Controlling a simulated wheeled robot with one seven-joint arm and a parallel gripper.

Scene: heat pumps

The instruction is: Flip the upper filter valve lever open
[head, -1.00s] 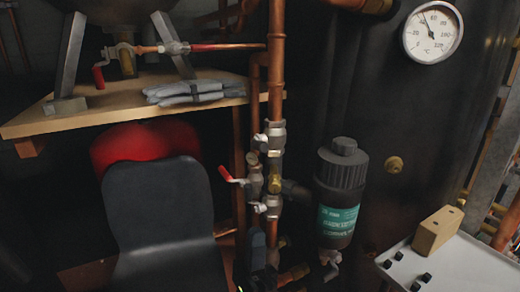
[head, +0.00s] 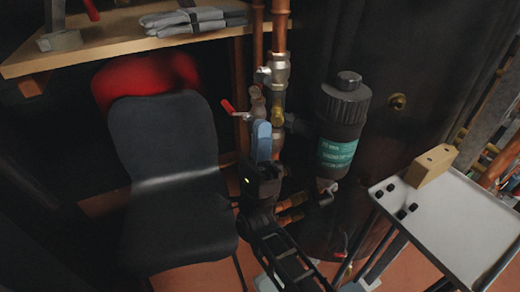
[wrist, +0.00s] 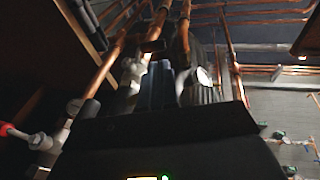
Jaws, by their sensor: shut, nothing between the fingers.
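The upper filter valve (head: 277,70) is a metal valve body on the vertical copper pipe, left of the black filter canister (head: 345,105). A pale stub shows on its left side; I cannot tell its lever's angle. A red-handled lever (head: 229,107) sticks out up and left from a fitting lower on the pipe; a red-tipped lever also shows at the left of the wrist view (wrist: 6,130). My gripper (head: 262,133) has blue fingers, shut and empty, pointing up in front of the pipe below the upper valve. It hides the lower valve. The wrist view shows the fingers (wrist: 158,85) beside the pipework.
A dark chair (head: 165,150) stands left of my arm. A wooden shelf (head: 110,45) with grey gloves (head: 195,20) is above it. A grey tray table (head: 450,215) with a tan block (head: 431,165) and small black pieces stands at the right.

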